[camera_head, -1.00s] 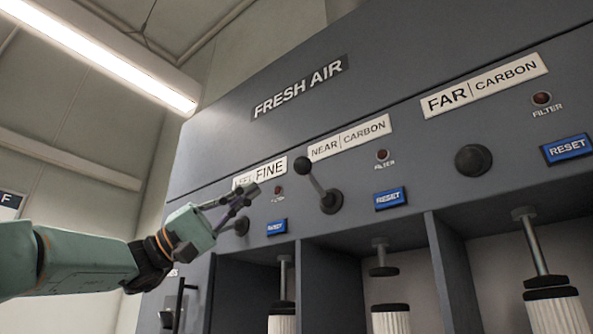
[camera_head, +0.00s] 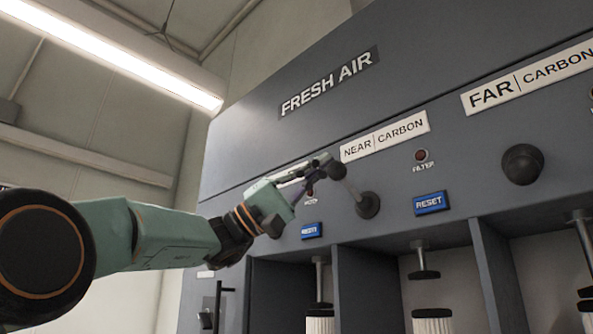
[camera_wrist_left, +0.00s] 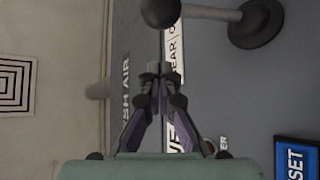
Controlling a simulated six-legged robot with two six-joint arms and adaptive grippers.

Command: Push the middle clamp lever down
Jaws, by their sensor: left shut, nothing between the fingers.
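The middle clamp lever (camera_head: 351,189) sits under the NEAR CARBON label. Its rod slants up and left from a round dark pivot (camera_head: 368,205) to a black ball knob (camera_head: 337,171). My left gripper (camera_head: 325,163) is shut and empty, with its fingertips beside the knob in the head view and partly overlapping it. In the left wrist view the knob (camera_wrist_left: 160,11) lies just beyond the fingertips of my left gripper (camera_wrist_left: 160,74), with a visible gap. The rod and pivot (camera_wrist_left: 262,20) are at top right there. My right gripper is not in view.
A blue RESET button (camera_head: 431,203) and a red filter lamp (camera_head: 421,155) are right of the lever. The far lever's round knob (camera_head: 522,164) is further right. Open bays with plungers and white filters (camera_head: 432,325) lie below. My left arm covers part of the left lever area.

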